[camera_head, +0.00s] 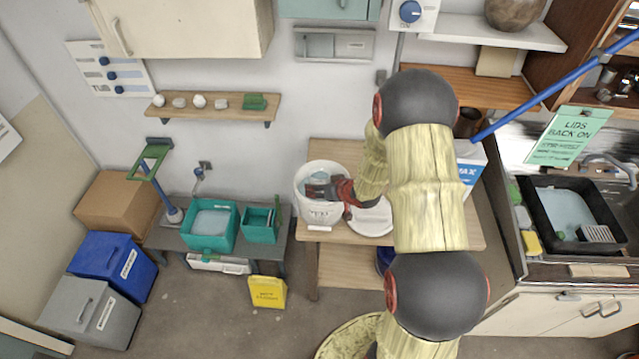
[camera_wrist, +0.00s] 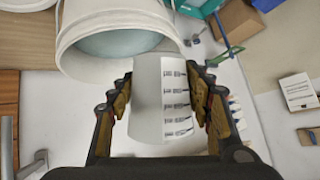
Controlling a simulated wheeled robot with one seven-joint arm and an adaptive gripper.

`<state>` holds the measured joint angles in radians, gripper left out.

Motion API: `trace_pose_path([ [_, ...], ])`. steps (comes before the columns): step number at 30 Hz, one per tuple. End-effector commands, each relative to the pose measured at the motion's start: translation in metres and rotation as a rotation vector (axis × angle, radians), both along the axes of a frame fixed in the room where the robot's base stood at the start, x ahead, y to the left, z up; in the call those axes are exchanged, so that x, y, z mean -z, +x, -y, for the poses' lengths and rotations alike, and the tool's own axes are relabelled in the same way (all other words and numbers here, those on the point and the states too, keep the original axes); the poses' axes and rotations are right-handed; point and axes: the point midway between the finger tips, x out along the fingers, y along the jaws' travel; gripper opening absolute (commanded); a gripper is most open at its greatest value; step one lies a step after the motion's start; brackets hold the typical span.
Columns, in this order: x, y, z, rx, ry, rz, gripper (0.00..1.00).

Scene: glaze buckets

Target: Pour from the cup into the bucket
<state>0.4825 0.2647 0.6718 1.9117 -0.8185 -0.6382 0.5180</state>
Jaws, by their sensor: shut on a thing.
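The white bucket (camera_head: 322,212) stands on the wooden table, open at the top, with pale blue-grey liquid inside. In the wrist view its rim (camera_wrist: 66,45) and the liquid show at the top. My gripper (camera_head: 322,190) is over the bucket's mouth. In the wrist view my gripper (camera_wrist: 168,100) is shut on a whitish cup (camera_wrist: 150,100) with dark printed marks, one finger on each side. The cup's far end overlaps the bucket's rim in that view. The cup's contents are hidden, and I cannot tell whether anything flows from it.
A round white lid (camera_head: 368,221) lies right of the bucket on the table (camera_head: 335,152). A wall shelf (camera_head: 222,107) with small pieces hangs behind. Teal tubs (camera_head: 211,247) stand on a lower bench at left. A sink with a black basin (camera_head: 527,213) is at right.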

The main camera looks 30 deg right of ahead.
Motion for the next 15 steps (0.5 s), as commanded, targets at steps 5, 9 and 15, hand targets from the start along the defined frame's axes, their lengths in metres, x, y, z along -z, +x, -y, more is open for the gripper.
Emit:
trace_pose_path([
  [5, -0.0040, -0.0006, -0.0003, 0.000, 0.018, -0.024, 0.13],
  [9, -0.0031, -0.0014, -0.0007, 0.001, 0.032, -0.045, 0.13],
  [15, -0.0008, -0.0025, -0.0016, 0.001, 0.051, -0.072, 0.13],
])
